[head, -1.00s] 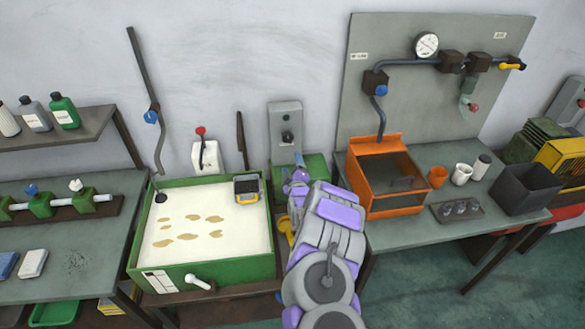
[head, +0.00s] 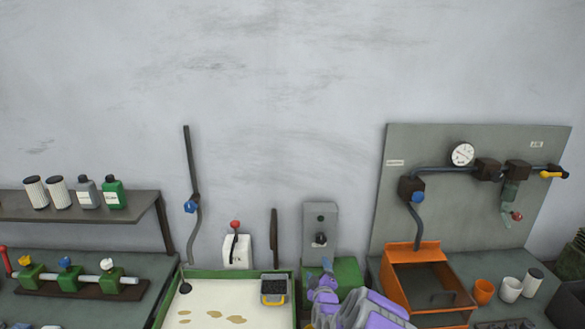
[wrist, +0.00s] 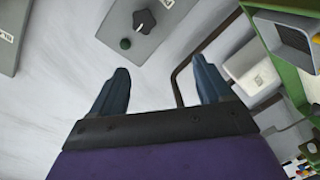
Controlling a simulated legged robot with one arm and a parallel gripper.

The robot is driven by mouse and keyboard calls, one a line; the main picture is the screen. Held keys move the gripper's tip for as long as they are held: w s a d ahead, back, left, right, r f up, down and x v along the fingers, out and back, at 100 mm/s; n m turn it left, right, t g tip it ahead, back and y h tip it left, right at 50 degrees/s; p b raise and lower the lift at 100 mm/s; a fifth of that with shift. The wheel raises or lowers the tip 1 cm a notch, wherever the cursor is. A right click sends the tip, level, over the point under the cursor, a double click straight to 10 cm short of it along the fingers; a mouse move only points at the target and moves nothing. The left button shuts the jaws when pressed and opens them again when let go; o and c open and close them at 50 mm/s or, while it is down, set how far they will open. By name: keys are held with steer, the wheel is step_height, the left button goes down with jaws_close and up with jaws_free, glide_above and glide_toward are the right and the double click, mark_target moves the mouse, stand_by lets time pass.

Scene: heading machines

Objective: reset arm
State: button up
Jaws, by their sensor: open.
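My arm, grey and purple, rises from the bottom edge of the head view. My gripper (head: 327,270) points toward the wall, in front of the grey control box (head: 320,232) with a black knob. In the wrist view my gripper (wrist: 160,88) has its two blue-grey fingers spread wide apart, with nothing between them. The grey box's knob (wrist: 145,22) shows above the fingers, apart from them.
A green tray (head: 168,308) with pale filling lies left of my arm. An orange box (head: 415,250) stands close on the right, below a gauge (head: 462,154) and piping. Cups (head: 484,291) stand further right. A bottle shelf (head: 85,209) is at left. The wall above is bare.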

steer(key=s+a+r+m+g+y+b, duration=0.25)
steer(key=s+a+r+g, duration=0.25)
steer(key=a+r, duration=0.3)
steer(key=s+a+r+g+y, duration=0.1)
steer(key=s+g, duration=0.1)
steer(key=s, duration=0.3)
steer(key=s+a+r+g+y, duration=0.1)
steer(key=s+a+r, duration=0.1)
steer(key=s, duration=0.4)
steer(key=s+d+m+g+h+b, duration=0.1)
steer(key=s+d+m+g, duration=0.1)
steer(key=s, duration=1.3)
steer(key=s+d+r+m+g+h+b, duration=0.1)
steer(key=s+d+g, duration=0.4)
steer(key=s, duration=1)
steer(key=s+d+m+g+h+b, duration=0.2)
steer(key=s+d+m, duration=0.3)
steer(key=s, duration=1)
steer(key=shift+s+d+r+g+h+b, duration=0.25)
steer(key=shift+d+r+g+h+b, duration=0.25)
steer(key=shift+d+g, duration=0.5)
steer(key=shift+w+f, duration=0.1)
steer(key=shift+w, duration=0.05)
